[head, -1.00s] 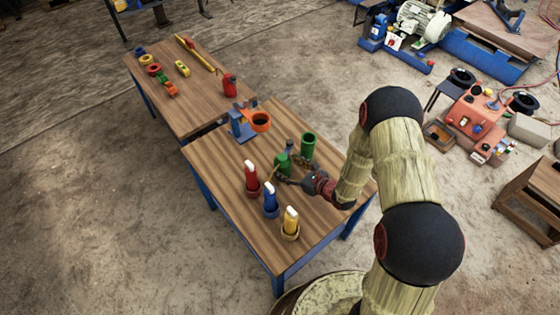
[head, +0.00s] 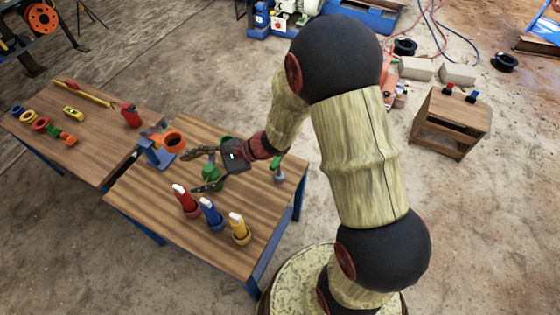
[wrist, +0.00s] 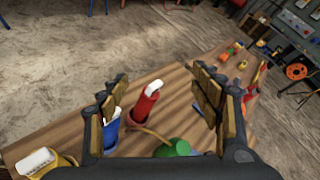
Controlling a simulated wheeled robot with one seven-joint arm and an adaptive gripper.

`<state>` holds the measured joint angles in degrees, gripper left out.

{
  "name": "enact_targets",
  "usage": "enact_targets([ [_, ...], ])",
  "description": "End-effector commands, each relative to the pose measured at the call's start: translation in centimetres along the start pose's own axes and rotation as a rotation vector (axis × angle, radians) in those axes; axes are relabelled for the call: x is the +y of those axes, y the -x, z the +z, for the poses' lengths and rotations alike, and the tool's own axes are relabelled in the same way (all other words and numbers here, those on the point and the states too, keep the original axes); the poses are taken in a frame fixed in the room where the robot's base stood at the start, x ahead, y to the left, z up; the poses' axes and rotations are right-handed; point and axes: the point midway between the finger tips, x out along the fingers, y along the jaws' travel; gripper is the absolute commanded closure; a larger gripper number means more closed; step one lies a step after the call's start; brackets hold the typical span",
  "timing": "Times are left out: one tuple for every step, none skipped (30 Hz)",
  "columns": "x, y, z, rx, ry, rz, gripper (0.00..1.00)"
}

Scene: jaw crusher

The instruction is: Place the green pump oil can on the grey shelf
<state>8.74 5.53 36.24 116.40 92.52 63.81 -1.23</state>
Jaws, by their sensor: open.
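The green pump oil can (head: 210,173) stands on the near wooden table, partly covered by my gripper (head: 196,170). In the wrist view its rounded green top (wrist: 172,149) shows low in the picture, between the open fingers and nearer the palm than the tips. My gripper (wrist: 160,80) is open, with a wide gap between the fingers. I cannot tell whether a finger touches the can. I cannot make out a grey shelf in these views.
An orange cup on a blue stand (head: 155,153) is to the left. A small green and grey item (head: 278,170) is near the right edge. A wooden stand (head: 452,115) is farther right.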

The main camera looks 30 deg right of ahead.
Motion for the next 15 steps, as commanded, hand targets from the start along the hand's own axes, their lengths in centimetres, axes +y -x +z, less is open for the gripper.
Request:
enact_targets([
  [0.5,0.8,2.4,0.005,0.092,0.051,0.35],
  [1.0,1.4,3.4,0.011,0.141,0.084,0.35],
  [1.7,2.1,4.8,0.021,0.210,0.127,0.35],
  [2.2,2.7,5.7,0.030,0.260,0.159,0.35],
  [2.8,3.3,6.5,0.040,0.311,0.190,0.35],
  [3.6,4.2,7.5,0.056,0.380,0.232,0.35],
  [4.1,4.8,8.2,0.070,0.431,0.261,0.35],
  [4.7,5.6,8.8,0.084,0.482,0.292,0.35],
  [5.4,6.6,9.5,0.105,0.551,0.331,0.35],
  [5.9,7.4,9.9,0.123,0.602,0.359,0.35],
  [6.3,8.2,10.3,0.143,0.654,0.387,0.35],
  [7.0,9.3,10.8,0.170,0.721,0.424,0.35],
  [7.3,10.2,11.2,0.192,0.773,0.450,0.35],
  [7.8,11.1,11.4,0.214,0.823,0.477,0.35],
  [8.2,12.3,11.7,0.248,0.890,0.510,0.35],
])
